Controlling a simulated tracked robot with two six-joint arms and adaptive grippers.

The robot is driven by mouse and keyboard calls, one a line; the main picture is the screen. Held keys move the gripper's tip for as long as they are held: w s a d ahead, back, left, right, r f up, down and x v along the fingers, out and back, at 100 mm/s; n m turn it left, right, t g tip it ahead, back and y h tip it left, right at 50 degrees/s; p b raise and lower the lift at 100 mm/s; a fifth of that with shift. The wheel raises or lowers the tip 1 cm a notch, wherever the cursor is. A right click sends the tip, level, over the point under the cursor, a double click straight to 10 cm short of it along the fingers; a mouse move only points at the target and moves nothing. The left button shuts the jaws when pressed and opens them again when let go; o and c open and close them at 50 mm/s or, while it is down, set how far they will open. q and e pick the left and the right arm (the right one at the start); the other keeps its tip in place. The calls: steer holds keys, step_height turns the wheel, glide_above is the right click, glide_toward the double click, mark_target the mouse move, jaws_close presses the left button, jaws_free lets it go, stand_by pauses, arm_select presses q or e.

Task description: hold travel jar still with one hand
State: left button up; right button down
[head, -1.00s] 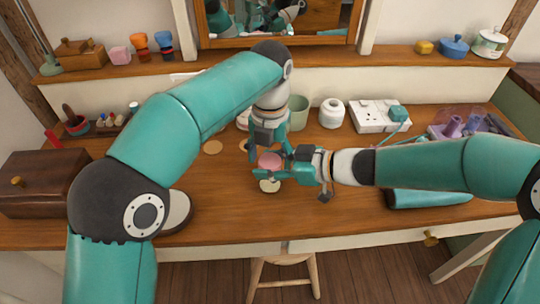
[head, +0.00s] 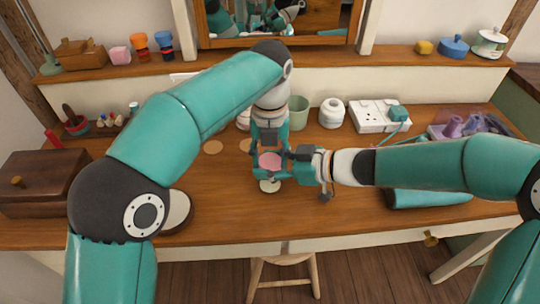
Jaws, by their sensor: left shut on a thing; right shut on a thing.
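The travel jar, as far as I can tell, is the small thing with a round pink top (head: 270,160) near the middle of the desk. My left gripper (head: 269,157) comes down from behind and is shut on it, with fingers at either side of the pink top. My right gripper (head: 273,172) reaches in from the right and is shut on the same thing, lower down. The fingers hide most of the jar's body, so I cannot tell whether it touches the desk. A pale round disc (head: 269,186) lies just in front of it.
Behind the grippers stand a green cup (head: 299,113), a white jar (head: 331,113) and a white socket block (head: 379,115). A wooden box (head: 40,183) is at the left. A teal roll (head: 430,199) lies at the right. The front middle of the desk is clear.

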steer(key=shift+s+f, duration=0.15)
steer(key=shift+f, duration=0.25)
